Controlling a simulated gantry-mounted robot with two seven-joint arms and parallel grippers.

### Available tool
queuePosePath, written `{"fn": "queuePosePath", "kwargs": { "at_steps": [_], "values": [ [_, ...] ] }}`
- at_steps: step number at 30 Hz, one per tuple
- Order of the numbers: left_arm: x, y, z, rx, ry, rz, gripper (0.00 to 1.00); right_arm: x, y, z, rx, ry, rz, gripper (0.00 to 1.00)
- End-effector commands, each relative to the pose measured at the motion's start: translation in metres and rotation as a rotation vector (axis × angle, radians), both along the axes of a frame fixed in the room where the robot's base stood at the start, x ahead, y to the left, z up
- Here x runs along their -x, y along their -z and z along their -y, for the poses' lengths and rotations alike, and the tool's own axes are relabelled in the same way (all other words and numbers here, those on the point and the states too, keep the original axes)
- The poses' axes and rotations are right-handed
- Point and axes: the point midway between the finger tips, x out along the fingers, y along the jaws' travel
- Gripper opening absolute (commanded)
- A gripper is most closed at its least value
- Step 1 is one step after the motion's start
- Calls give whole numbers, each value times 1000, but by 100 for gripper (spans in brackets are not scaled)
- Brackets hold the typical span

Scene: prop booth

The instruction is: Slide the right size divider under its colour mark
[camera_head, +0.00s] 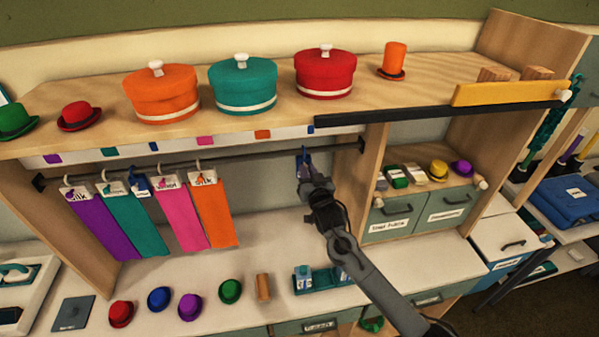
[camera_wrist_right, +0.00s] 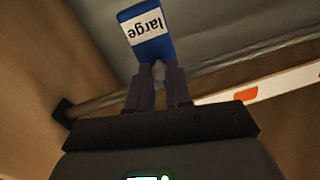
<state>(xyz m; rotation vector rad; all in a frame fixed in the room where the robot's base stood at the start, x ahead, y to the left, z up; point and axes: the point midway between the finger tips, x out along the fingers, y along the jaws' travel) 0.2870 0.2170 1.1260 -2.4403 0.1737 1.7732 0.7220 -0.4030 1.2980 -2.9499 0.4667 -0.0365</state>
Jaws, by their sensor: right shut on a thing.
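My right gripper (camera_head: 309,180) is shut on a blue divider (camera_head: 303,160), near the right end of the hanging rail (camera_head: 265,157). In the right wrist view, the blue divider (camera_wrist_right: 147,34) reads "large" upside down, and the fingertips (camera_wrist_right: 158,78) pinch its narrow end. The rail (camera_wrist_right: 225,68) passes close by; I cannot tell whether they touch. Another blue divider (camera_head: 139,184) hangs between the teal scarf (camera_head: 135,225) and the pink scarf (camera_head: 180,220). Colour marks on the shelf edge include purple (camera_head: 52,158), blue (camera_head: 154,146), pink (camera_head: 205,141) and orange (camera_head: 263,134). My left gripper is out of view.
A purple scarf (camera_head: 103,229) and an orange scarf (camera_head: 213,215) also hang there. Round hat boxes (camera_head: 161,95) stand above. Small hats (camera_head: 189,306) and a teal tray (camera_head: 325,280) sit on the counter. A wooden upright (camera_head: 352,190) bounds the bay. The rail's right part is free of scarves.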

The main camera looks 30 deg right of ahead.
Motion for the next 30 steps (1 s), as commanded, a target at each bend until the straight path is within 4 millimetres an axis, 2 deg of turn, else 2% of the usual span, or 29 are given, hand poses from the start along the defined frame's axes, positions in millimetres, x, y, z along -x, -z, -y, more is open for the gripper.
{"fn": "queuePosePath", "kwargs": {
  "at_steps": [6, 17, 18, 22, 23, 30],
  "values": [
    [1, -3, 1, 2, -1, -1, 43, 7, -1, 17, 0, 0, 0, 0],
    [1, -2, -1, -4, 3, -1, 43, 8, 0, 19, 0, 0, 0, 0],
    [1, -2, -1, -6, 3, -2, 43, 8, 0, 19, 0, 0, 0, 22],
    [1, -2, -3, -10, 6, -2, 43, 8, 0, 19, 0, 0, 0, 42],
    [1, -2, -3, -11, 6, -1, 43, 8, 0, 19, 0, 0, 0, 45],
    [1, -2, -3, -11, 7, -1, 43, 8, 0, 19, 0, 0, 0, 45]
  ]
}}
